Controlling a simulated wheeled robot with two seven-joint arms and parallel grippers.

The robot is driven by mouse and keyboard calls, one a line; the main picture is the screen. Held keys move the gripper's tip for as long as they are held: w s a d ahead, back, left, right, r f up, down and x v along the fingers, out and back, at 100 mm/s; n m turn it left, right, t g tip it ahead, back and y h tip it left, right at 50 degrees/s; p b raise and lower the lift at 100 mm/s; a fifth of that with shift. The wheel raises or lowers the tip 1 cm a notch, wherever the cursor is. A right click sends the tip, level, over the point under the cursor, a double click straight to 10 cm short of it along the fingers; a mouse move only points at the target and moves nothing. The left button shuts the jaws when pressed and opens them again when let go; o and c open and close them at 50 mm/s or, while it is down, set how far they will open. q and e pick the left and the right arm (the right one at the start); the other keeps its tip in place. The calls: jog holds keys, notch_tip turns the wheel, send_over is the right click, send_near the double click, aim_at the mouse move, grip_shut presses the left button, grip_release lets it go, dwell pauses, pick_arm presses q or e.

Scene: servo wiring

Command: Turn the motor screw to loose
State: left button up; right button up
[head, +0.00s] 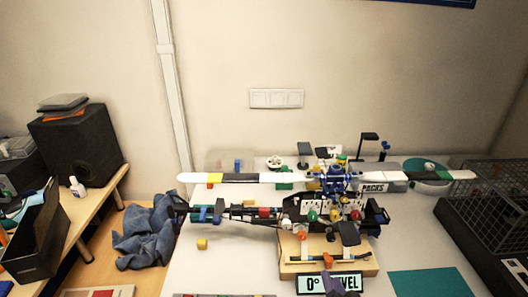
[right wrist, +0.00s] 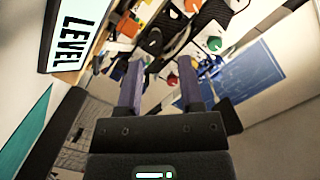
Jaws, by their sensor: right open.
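A wiring rig with coloured knobs stands on a wooden base (head: 369,268) in the middle of the white table. A green knob (head: 312,215) and a red-orange knob (head: 302,235) show on it; in the right wrist view there are a green knob (right wrist: 214,44) and a red-orange one (right wrist: 172,80). I cannot tell which part is the motor screw. My right gripper (head: 328,280) shows at the bottom, over the "0° LEVEL" sign (head: 312,283). In the right wrist view its two fingers (right wrist: 160,85) are apart with nothing held between them. My left gripper is not in view.
A long striped beam (head: 240,178) spans above the rig. A black wire cage (head: 490,215) stands at right, near a teal mat (head: 428,284). A grey PACKS box (head: 374,187) is behind the rig.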

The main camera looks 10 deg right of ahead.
jog(key=a+n+y, duration=0.1)
jog(key=a+n+g+y, duration=0.1)
jog(key=a, duration=0.1)
jog(key=s+a+n+g+y, duration=0.1)
jog(key=a, duration=0.1)
jog(key=shift+f+n, duration=0.3)
jog(key=s+a+n+g, duration=0.1)
jog(key=s+a+n+g+y, duration=0.1)
jog(key=s+a+n+g, duration=0.1)
jog(key=s+a+n+g+y, duration=0.1)
jog(key=shift+s+a+f+n+g, duration=0.25)
jog(key=shift+s+a+n+g, duration=0.05)
jog(key=shift+s+a+n, duration=0.1)
jog(key=s+r+n+g+h, duration=0.1)
jog(key=s+r+n+g, duration=0.1)
jog(key=s+g, duration=0.3)
jog(key=s+r+n+g+h, duration=0.1)
jog(key=s+r+n+g, duration=0.1)
jog(key=s, duration=0.6)
jog(key=s+d+f+g, duration=0.1)
jog(key=s+f, duration=0.1)
jog(key=f, duration=0.8)
jog(key=s+f+g, duration=0.1)
jog(key=s+f, duration=0.1)
jog(key=f, duration=0.9)
jog(key=s+d+f, duration=0.3)
jog(key=s+f, duration=0.5)
jog(key=s, duration=0.3)
jog(key=shift+s+n+g+h, duration=0.3)
jog(key=shift+s+n+h, duration=0.1)
